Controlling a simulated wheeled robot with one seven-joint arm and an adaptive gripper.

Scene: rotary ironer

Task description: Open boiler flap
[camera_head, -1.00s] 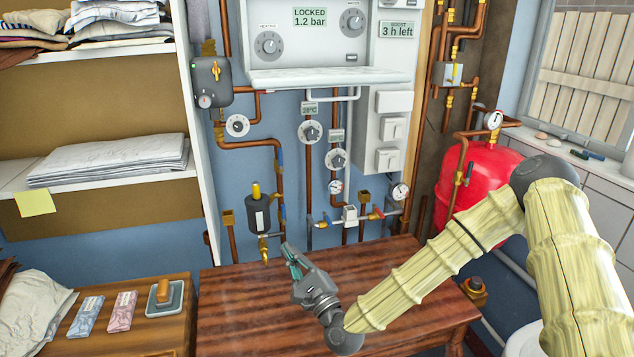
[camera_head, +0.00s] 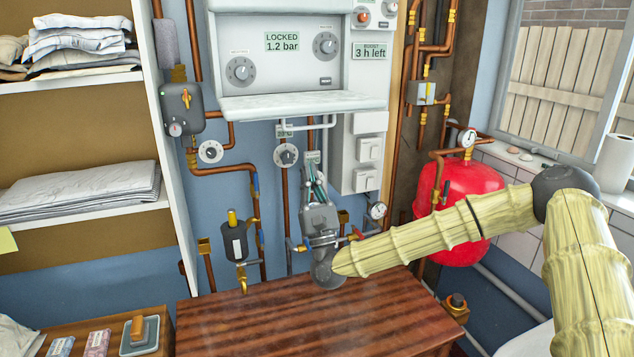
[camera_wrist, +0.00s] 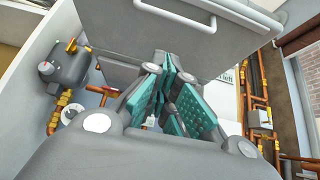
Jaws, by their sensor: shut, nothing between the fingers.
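The white boiler (camera_head: 285,70) hangs on the blue wall, with dials and a display reading "LOCKED 1.2 bar". Its flap (camera_head: 300,104) juts out roughly level at the bottom of the control face, so the face is exposed. In the wrist view the flap's underside (camera_wrist: 150,22) spans the top, with a pale bar handle (camera_wrist: 185,14). My gripper (camera_head: 314,172) points upward below the flap, in front of the pipes. Its teal-padded fingers (camera_wrist: 172,78) are shut and empty. They look apart from the flap, but the exact gap is hard to tell.
Copper pipes and dials (camera_head: 287,154) lie behind my gripper. A grey switch box (camera_head: 181,107) is at left and a red tank (camera_head: 470,215) at right. A wooden table (camera_head: 300,315) stands below; the shelf unit (camera_head: 160,130) bounds the left.

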